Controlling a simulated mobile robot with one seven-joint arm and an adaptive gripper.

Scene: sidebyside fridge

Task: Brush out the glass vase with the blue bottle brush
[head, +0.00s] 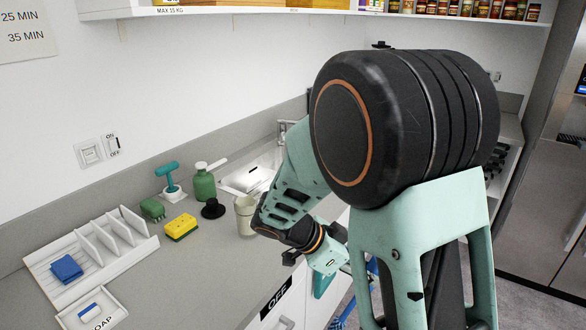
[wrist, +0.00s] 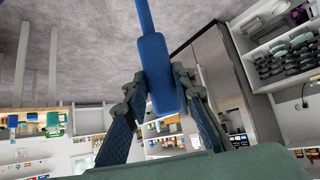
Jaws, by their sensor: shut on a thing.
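The blue bottle brush (wrist: 160,75) is held in my gripper (wrist: 158,92), which is shut on its thick handle in the wrist view. Its thinner blue shaft runs up out of the top of that view. In the head view, blue bristles (head: 340,316) show low beside the counter front, and my gripper is mostly hidden by my arm. A pale, tall vessel that looks like the glass vase (head: 244,217) stands upright on the counter, just left of my forearm. The brush is apart from it, and I cannot see inside it.
On the grey counter (head: 190,260) are a yellow sponge (head: 181,228), a green bottle (head: 204,185), a black round piece (head: 213,209), a green brush (head: 152,209), a teal-handled tool (head: 170,178), a white rack (head: 90,252) and a soap tray (head: 92,310). The sink (head: 252,172) lies behind.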

